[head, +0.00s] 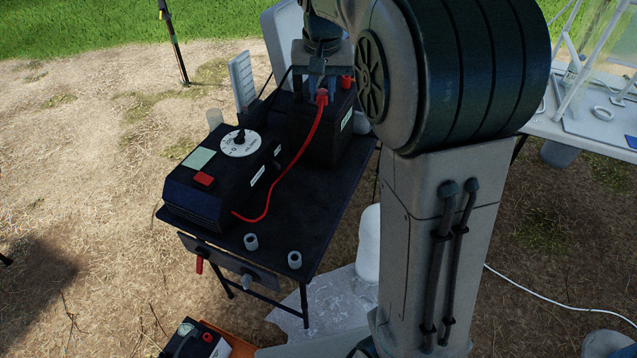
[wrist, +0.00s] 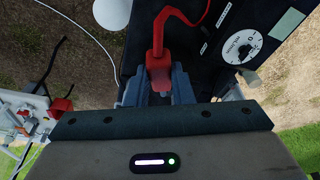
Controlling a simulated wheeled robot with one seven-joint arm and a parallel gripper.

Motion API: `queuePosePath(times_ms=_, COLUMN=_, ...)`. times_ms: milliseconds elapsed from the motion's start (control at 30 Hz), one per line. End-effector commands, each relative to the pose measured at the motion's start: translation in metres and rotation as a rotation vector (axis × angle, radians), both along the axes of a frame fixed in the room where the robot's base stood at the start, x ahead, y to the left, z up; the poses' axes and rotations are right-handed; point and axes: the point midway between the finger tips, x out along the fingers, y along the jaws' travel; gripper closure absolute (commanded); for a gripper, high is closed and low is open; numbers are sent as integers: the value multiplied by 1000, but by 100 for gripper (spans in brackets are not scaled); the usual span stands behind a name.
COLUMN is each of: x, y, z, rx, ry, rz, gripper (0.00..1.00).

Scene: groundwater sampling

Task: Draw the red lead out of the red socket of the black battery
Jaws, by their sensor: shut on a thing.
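The black battery (head: 328,142) stands at the back right of the small dark table. My gripper (head: 319,90) is above its top, pointing down, shut on the red plug of the red lead (head: 303,150). In the wrist view the plug (wrist: 158,72) sits between the fingers (wrist: 160,88), and the lead bends away from it. In the head view the lead curves down to the front of the black control box (head: 215,180). The red socket under the plug is hidden, so I cannot tell whether the plug is still seated. Another red part (head: 347,82) shows at the battery's top right.
The control box has a white dial (head: 240,143) and a red button (head: 204,179). Two small grey cups (head: 295,260) stand on the bare front part of the dark table (head: 270,232). A white table (head: 590,120) is at the right. A black cable runs behind the box.

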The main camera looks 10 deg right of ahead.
Motion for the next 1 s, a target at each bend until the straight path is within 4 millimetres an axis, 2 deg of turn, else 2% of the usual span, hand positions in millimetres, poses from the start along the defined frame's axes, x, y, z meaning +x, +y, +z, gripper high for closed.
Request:
queuePosePath(times_ms=33, x=0, y=0, z=-10, rx=-2, ry=-8, rz=1, gripper=97)
queuePosePath(times_ms=300, x=0, y=0, z=-45, rx=-12, ry=-51, rz=0, gripper=97)
queuePosePath(times_ms=1000, x=0, y=0, z=-186, rx=-47, ry=-199, rz=1, gripper=97)
